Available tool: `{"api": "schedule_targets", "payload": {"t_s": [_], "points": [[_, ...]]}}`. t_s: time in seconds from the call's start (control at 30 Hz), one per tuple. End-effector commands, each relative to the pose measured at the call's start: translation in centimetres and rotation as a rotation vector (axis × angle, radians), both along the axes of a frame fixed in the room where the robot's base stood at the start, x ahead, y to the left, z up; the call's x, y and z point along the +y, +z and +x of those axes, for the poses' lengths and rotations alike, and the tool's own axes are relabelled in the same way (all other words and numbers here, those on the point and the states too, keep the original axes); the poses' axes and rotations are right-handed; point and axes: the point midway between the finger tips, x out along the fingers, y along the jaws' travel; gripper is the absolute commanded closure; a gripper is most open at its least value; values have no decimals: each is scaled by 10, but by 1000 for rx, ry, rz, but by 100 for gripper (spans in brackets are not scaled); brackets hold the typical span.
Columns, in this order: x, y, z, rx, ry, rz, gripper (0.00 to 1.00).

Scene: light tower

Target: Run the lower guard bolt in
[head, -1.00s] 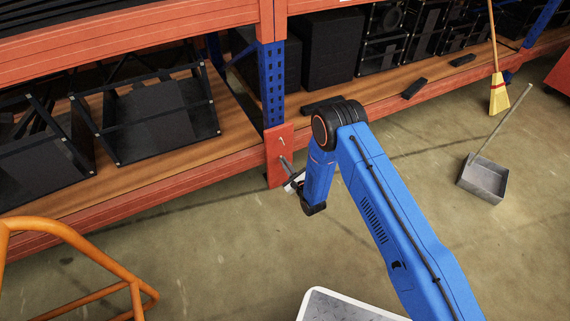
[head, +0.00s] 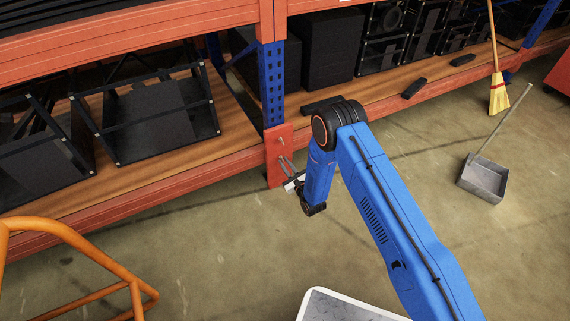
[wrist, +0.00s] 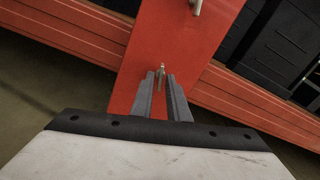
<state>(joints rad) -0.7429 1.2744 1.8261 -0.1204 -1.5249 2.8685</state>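The red guard plate (head: 273,146) is at the foot of the blue upright; it also fills the middle of the wrist view (wrist: 175,48). The lower guard bolt (wrist: 161,72) stands out of the plate. My gripper (wrist: 161,84) is open, with one finger on each side of the bolt's line and a gap on both sides. I cannot tell how far the bolt lies between the fingertips. The upper bolt (wrist: 196,6) shows at the top edge of the wrist view. In the head view my gripper (head: 284,160) is at the plate, and the lower bolt is not clear there.
Orange shelf beams (head: 170,187) run to both sides of the plate. An orange tubular frame (head: 75,240) stands at the lower left. A broom (head: 498,95) and a metal dustpan (head: 484,182) are on the right. The floor in front of the plate is clear.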

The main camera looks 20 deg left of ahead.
Motion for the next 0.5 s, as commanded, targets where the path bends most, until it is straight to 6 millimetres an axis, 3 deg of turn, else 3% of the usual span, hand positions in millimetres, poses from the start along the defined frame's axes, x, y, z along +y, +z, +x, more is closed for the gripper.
{"api": "schedule_targets", "payload": {"t_s": [0.33, 0.5], "points": [[0, 2, 0, -3, 1, 2, 77], [-10, 1, -9, -3, 1, 2, 77]]}}
